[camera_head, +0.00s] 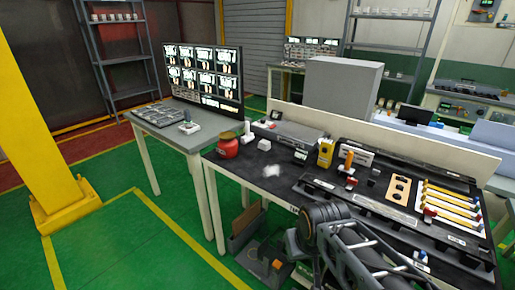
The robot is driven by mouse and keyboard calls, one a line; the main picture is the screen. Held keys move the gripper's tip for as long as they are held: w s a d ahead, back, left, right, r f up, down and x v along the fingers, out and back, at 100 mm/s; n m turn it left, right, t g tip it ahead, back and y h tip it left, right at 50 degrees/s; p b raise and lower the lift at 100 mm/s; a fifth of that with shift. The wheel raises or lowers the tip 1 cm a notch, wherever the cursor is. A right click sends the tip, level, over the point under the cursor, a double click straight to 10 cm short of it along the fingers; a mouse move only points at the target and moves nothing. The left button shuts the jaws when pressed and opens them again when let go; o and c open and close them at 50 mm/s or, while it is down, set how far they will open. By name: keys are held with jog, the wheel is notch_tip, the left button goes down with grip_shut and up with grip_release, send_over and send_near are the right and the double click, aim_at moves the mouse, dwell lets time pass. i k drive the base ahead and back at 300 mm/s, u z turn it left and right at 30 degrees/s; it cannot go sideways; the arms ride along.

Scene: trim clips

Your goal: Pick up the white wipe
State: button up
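A small white crumpled piece that looks like the wipe (272,171) lies on the black top of the workbench (239,174), near its front edge. It is right of a red jar and in front of a small white block. Part of my arm shows at the bottom right, in front of the bench and apart from the wipe. I cannot make out my gripper's fingers in this view.
The red jar (228,145), white block (264,145) and yellow device (325,152) stand behind the wipe. A black tray (325,185) with tools and clips covers the bench's right side. Bins (262,262) sit below. Green floor at left is open beyond the yellow post (38,130).

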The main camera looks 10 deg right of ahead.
aim_at(263, 144)
jog(key=u, duration=0.45)
jog(key=k, duration=0.55)
jog(key=u, duration=0.85)
jog(key=i, duration=1.5)
jog(key=z, duration=0.55)
jog(key=i, duration=1.2)
jog(key=z, duration=1.2)
jog(key=i, duration=0.45)
jog(key=z, duration=0.25)
